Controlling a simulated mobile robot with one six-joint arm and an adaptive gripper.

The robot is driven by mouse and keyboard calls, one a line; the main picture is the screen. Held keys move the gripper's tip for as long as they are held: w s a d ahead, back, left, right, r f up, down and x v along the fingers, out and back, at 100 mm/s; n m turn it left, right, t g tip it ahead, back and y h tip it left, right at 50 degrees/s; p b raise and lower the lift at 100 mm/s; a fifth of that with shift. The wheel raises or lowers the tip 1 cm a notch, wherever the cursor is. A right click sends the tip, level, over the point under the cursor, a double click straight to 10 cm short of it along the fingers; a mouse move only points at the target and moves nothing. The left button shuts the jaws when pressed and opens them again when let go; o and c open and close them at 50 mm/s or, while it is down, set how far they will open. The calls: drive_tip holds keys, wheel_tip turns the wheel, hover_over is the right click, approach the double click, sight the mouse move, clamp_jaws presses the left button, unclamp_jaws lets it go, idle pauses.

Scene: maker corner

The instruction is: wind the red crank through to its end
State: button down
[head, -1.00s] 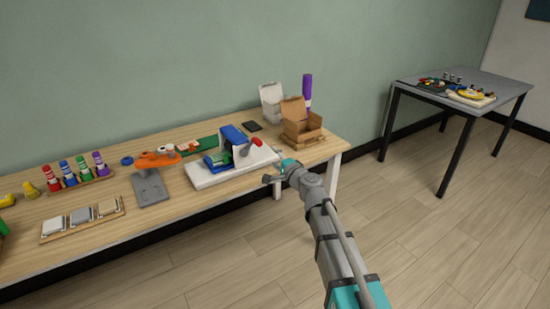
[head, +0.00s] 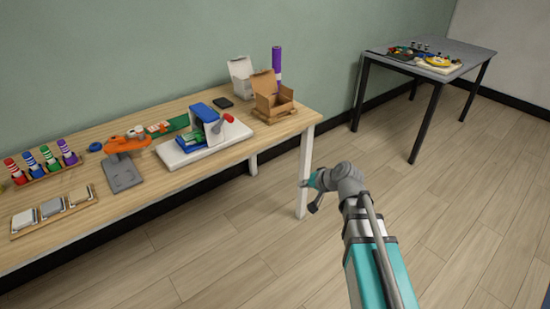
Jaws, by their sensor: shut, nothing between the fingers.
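The red crank (head: 228,118) is a small red part on the right side of a blue and grey machine (head: 205,111). The machine stands on a white base (head: 176,156) on the wooden table, near its right end. My gripper (head: 308,184) is shut and empty. It is in front of the table's right end, to the right of and nearer than the crank, and apart from it. The crank's exact angle is too small to tell.
On the wooden table (head: 150,197) are an open cardboard box (head: 272,104), a white box, a purple roll (head: 277,66), an orange tool (head: 127,143) on a grey stand and coloured bottles. A grey table (head: 459,53) stands at the back right. The floor between is clear.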

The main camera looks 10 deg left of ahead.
drive_tip(key=s+d+f+g+h, duration=0.2)
drive_tip(key=s+d, duration=0.4)
drive_tip(key=d, duration=0.6)
drive_tip(key=s+d+f+g+h, duration=0.2)
drive_tip(key=s+d+f+h, duration=0.2)
drive_tip(key=d, duration=0.8)
drive_tip(key=s+h, duration=0.2)
drive_tip(key=s, duration=0.1)
drive_tip(key=shift+d+f+g+h, duration=0.25)
drive_tip(key=shift+g+h, duration=0.05)
drive_tip(key=shift+g, duration=0.1)
